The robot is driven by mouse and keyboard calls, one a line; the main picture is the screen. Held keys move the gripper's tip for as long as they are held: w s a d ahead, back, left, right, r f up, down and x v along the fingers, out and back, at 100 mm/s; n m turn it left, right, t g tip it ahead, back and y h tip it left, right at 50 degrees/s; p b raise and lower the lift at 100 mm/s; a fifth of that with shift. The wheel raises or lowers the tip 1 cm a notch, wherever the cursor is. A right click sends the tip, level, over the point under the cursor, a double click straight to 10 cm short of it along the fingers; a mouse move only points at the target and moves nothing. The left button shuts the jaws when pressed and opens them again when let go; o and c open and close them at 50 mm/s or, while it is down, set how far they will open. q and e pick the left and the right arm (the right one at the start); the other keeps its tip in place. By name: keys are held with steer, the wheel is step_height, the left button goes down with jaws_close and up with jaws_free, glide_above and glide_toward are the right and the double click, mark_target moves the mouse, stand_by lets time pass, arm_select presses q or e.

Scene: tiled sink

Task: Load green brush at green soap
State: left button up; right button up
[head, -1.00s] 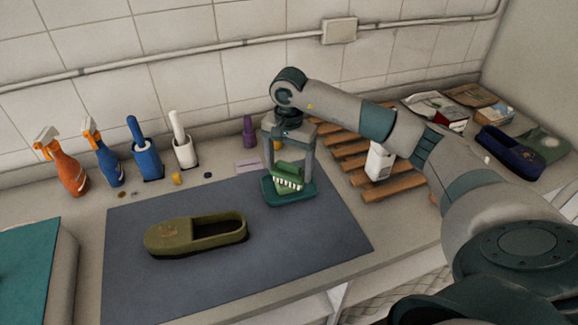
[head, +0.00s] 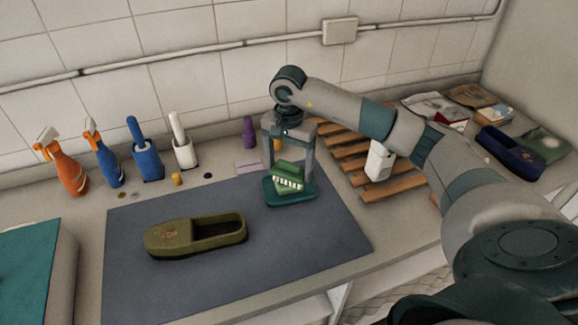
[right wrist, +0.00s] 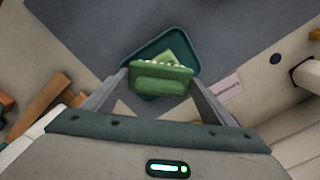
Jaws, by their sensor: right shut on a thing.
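The green brush (head: 289,169) has a green back and white bristles along its lower side. My right gripper (head: 288,176) is shut on it, with a finger at each end. The brush also shows between the fingers in the right wrist view (right wrist: 160,84). The green soap (right wrist: 174,58) lies in a teal dish (right wrist: 139,53), partly hidden by the brush. In the head view the brush is right over the dish (head: 271,197), close to the soap; I cannot tell if the bristles touch it. My left gripper is not in view.
An olive slipper (head: 168,239) lies on the grey mat (head: 300,245). Spray bottles (head: 70,172) and two brush holders (head: 185,155) stand along the wall. A wooden rack (head: 390,187) with a white bottle (head: 379,161) is at the right. The mat's front is clear.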

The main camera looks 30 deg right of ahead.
mark_target(289, 163)
steer(key=shift+r+p, duration=0.9)
steer(key=shift+r, duration=2.3)
steer(key=s+a+f+n+b, duration=0.2)
steer(key=s+a+n, duration=0.4)
steer(key=a, duration=0.2)
steer(key=s+a+f+n+b, duration=0.2)
steer(key=s+a+n+b, duration=0.1)
steer(key=s+a+n, duration=0.3)
steer(key=shift+s+a, duration=0.55)
steer(key=shift+a, duration=0.35)
